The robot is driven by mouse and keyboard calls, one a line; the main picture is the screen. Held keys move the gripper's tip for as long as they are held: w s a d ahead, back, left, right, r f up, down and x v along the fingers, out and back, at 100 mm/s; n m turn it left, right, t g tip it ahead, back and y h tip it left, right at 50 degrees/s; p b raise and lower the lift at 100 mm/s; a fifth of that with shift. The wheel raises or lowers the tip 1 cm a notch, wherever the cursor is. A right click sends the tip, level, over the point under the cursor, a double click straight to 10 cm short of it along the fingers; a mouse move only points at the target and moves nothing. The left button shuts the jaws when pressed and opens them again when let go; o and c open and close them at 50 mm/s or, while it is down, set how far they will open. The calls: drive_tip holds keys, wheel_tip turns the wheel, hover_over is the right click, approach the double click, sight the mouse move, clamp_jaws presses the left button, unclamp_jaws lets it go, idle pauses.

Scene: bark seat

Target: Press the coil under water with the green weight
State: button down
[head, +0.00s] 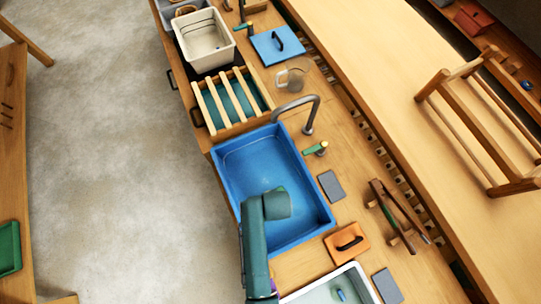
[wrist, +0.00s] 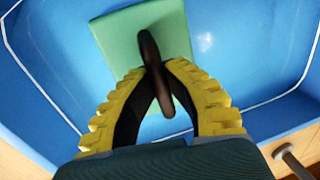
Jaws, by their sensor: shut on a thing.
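The green weight (wrist: 115,40) is a flat green block with a dark upright handle. My gripper (wrist: 153,72) has its yellow ridged fingers closed on that handle, and the weight is inside the blue basin (wrist: 60,75). I cannot tell whether the weight touches anything beneath it. In the head view my arm reaches over the front part of the blue basin (head: 245,165) and hides the gripper; only a sliver of green (head: 281,188) shows beside it. I see no coil in either view; anything under the weight is hidden.
A curved metal tap (head: 312,118) stands at the basin's right edge. Behind the basin is a slatted wooden rack (head: 205,110). An orange block with a black handle (head: 336,250) and a white tray (head: 364,277) lie in front. The basin's far half looks free.

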drive_tip(key=shift+f+b, duration=1.95)
drive_tip(key=shift+f, duration=1.15)
drive_tip(key=c, duration=0.6)
unclamp_jaws()
drive_tip(key=shift+f, duration=0.1)
drive_tip(key=shift+o, duration=0.2)
wheel_tip(320, 180, up, 17)
drive_tip(key=p, duration=1.7)
drive_tip(key=shift+p, duration=0.4)
